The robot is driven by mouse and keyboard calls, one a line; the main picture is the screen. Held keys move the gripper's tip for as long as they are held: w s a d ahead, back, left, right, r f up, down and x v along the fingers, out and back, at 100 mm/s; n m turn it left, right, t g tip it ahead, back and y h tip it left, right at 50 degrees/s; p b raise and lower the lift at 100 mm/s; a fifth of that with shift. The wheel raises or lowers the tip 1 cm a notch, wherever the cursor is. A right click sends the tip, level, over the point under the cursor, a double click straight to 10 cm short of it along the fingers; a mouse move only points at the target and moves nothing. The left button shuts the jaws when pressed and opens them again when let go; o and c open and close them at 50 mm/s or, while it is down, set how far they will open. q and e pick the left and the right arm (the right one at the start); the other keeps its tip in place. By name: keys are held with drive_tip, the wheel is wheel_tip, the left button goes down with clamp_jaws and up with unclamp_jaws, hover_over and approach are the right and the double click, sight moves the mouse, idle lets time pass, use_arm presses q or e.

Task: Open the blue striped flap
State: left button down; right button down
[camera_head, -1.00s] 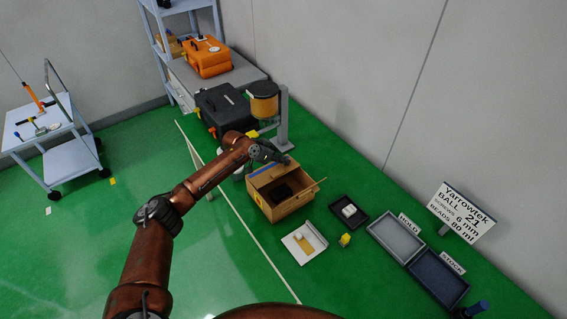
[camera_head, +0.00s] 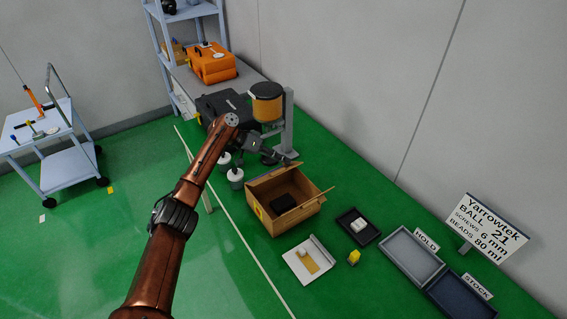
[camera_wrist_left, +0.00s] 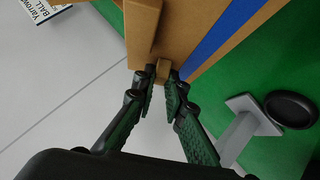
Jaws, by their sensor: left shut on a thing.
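An open cardboard box (camera_head: 268,221) stands on the green floor, with a dark thing (camera_head: 284,201) inside. In the left wrist view, the blue stripe (camera_wrist_left: 228,38) runs along the cardboard flap (camera_wrist_left: 180,28). My left gripper (camera_wrist_left: 163,82) is shut on a small tan tab (camera_wrist_left: 164,69) at the flap's edge. In the head view, my left gripper (camera_head: 287,158) is at the far side of the box, partly hidden by its own wrist. My right gripper is not in view.
A post with an amber-and-black canister (camera_head: 267,100) stands just behind the box. White-capped jars (camera_head: 236,176) are left of it. A white tray (camera_head: 308,262), a small black tray (camera_head: 358,226) and a yellow object (camera_head: 354,257) lie in front and right.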

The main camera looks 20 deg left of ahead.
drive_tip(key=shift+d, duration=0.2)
use_arm(q)
drive_tip(key=c, duration=2)
unclamp_jaws()
drive_tip(key=shift+o, duration=0.2)
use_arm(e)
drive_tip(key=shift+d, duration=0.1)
use_arm(q)
drive_tip(key=shift+a+r, duration=0.2)
drive_tip(key=shift+a, duration=0.1)
drive_tip(key=v, duration=1.1)
drive_tip(key=shift+s+a, duration=0.1)
drive_tip(key=shift+s, duration=0.05)
